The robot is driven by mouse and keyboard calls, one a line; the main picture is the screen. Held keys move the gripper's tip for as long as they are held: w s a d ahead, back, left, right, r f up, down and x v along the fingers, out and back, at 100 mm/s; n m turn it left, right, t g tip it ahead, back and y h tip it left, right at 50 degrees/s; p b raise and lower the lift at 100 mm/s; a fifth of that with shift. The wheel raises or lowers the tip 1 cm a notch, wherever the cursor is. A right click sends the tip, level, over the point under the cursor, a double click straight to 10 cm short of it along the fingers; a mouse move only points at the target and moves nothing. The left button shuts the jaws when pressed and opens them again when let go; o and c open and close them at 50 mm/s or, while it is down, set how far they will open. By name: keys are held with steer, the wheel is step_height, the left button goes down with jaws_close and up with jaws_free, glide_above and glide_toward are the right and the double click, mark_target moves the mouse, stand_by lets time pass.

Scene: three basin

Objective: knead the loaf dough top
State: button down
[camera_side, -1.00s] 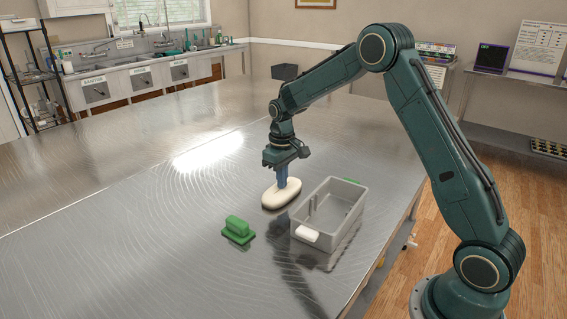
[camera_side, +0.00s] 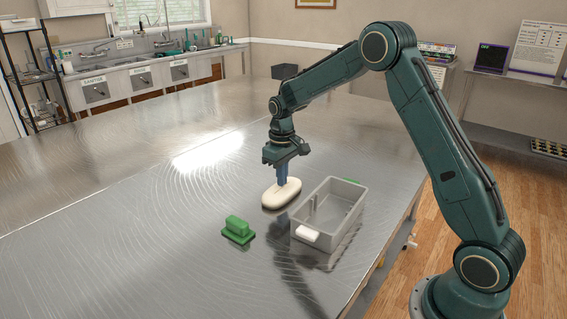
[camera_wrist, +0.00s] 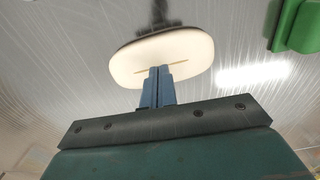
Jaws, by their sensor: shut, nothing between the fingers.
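The loaf dough (camera_side: 274,198) is a pale, smooth oval lying on the metal table, left of the grey bin. In the wrist view the dough (camera_wrist: 190,48) shows a thin tan line across its top. My gripper (camera_side: 281,184) is shut, with its blue fingers pointing down at the dough's top. In the wrist view the closed fingertips (camera_wrist: 159,70) overlap the dough near the tan line. I cannot tell for sure whether they touch it. Nothing shows between the fingers.
A grey bin (camera_side: 318,238) with a white piece (camera_side: 308,233) at its near end stands right of the dough. A green block with a handle (camera_side: 238,229) lies to the front left. The table (camera_side: 110,215) is clear to the left. Its right edge is beyond the bin.

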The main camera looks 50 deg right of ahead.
steer(key=shift+r, duration=1.1)
steer(key=shift+r, duration=0.15)
step_height(320, 180, up, 6)
steer(key=shift+f, duration=0.15)
stand_by(0.4)
